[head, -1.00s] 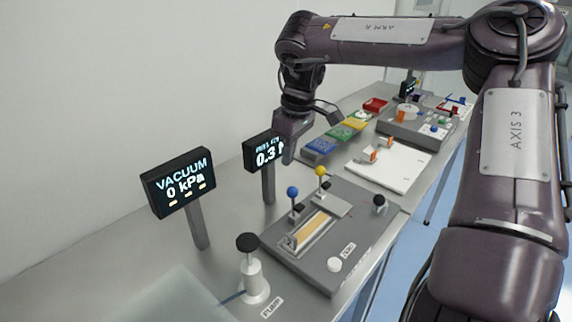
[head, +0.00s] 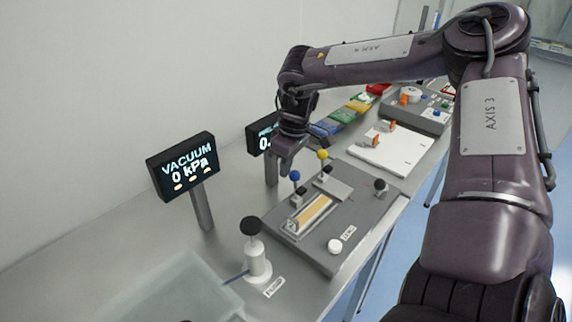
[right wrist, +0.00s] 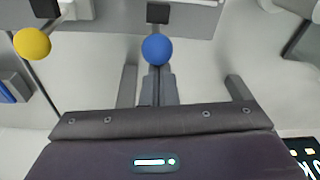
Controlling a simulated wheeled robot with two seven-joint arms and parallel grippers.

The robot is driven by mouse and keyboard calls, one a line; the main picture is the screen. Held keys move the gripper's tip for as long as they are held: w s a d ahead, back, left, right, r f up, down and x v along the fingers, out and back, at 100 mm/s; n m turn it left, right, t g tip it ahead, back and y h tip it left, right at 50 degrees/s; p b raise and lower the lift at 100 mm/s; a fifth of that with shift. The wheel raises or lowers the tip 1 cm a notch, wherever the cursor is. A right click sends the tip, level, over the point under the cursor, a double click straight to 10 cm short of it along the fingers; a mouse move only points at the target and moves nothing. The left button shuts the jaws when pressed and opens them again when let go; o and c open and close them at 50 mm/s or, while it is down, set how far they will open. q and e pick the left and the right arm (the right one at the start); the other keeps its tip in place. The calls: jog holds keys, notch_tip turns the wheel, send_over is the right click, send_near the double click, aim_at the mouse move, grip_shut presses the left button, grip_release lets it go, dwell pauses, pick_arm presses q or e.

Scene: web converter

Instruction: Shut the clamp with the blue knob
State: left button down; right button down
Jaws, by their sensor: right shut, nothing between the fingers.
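The clamp's blue knob (head: 295,175) sits on top of an upright lever at the back left of the grey fixture plate (head: 350,220). It also shows in the right wrist view (right wrist: 158,49), just past my fingertips. My right gripper (head: 283,176) points down behind and slightly left of the blue knob. Its fingers (right wrist: 158,72) are together with nothing between them. I cannot tell whether they touch the knob. A second lever with a yellow knob (head: 323,155) stands upright to the right of the blue one. My left gripper is not in view.
A tan strip (head: 311,212) lies in front of the levers. A vacuum display (head: 182,166) stands at the left and another display (head: 262,134) stands behind my gripper. A pump (head: 257,261) with a black knob is in front. Colored trays (head: 343,115) are farther back.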

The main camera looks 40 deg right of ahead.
jog(key=shift+s+r+t, duration=0.1)
jog(key=shift+s+t, duration=0.2)
jog(key=shift+t, duration=0.3)
jog(key=shift+b, duration=0.3)
